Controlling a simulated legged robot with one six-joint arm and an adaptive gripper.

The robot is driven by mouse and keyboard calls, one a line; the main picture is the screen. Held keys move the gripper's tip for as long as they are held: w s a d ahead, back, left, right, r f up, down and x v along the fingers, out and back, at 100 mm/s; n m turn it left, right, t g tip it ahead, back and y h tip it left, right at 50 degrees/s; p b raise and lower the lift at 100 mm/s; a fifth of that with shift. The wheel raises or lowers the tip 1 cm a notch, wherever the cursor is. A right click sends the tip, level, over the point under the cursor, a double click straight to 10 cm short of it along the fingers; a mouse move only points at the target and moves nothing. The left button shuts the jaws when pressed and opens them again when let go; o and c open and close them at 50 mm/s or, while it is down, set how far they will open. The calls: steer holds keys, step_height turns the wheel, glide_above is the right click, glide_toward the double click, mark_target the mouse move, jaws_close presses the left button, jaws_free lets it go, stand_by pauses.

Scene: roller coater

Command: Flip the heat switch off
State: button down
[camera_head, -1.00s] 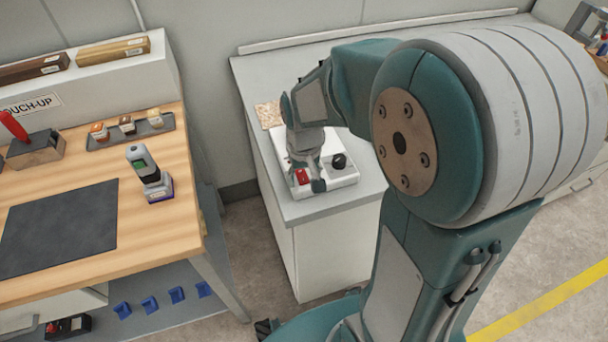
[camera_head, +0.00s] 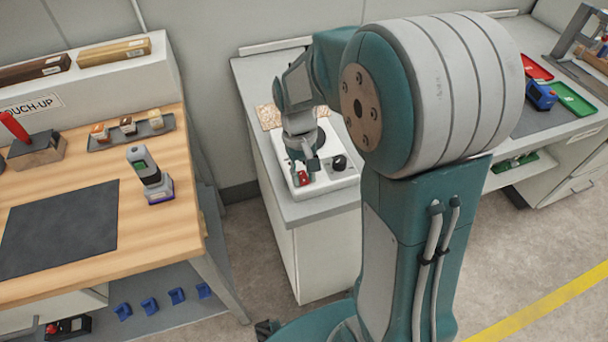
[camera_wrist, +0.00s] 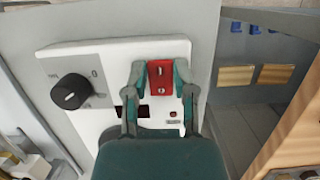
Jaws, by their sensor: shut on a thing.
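The heat switch (camera_wrist: 160,81) is a red rocker on a white control panel (camera_wrist: 110,52). In the wrist view it sits between my gripper's (camera_wrist: 160,84) two fingers, one on each side. My gripper is shut on the switch. In the head view the red switch (camera_head: 303,177) shows at the front of the panel, just under my gripper (camera_head: 308,168). A black dial (camera_wrist: 71,91) is on the same panel beside the switch, and it also shows in the head view (camera_head: 339,162). My gripper's body hides the lower part of the panel in the wrist view.
The panel stands on a grey-topped cabinet (camera_head: 325,207). A wooden workbench (camera_head: 150,232) with a dark mat (camera_head: 60,228) and a handheld device (camera_head: 148,176) is on the left. Red and green trays (camera_head: 574,100) lie on a counter at the right.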

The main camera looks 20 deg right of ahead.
mark_target(299, 172)
steer(key=shift+c, duration=2.2)
jaws_free()
steer(key=v, duration=1.1)
steer(key=shift+w+r, duration=0.2)
steer(key=shift+r, duration=0.2)
steer(key=s+r+t, duration=0.3)
steer(key=s+t, duration=0.5)
steer(key=s, duration=0.8)
steer(key=shift+s+t, duration=0.3)
steer(key=shift+s, duration=0.1)
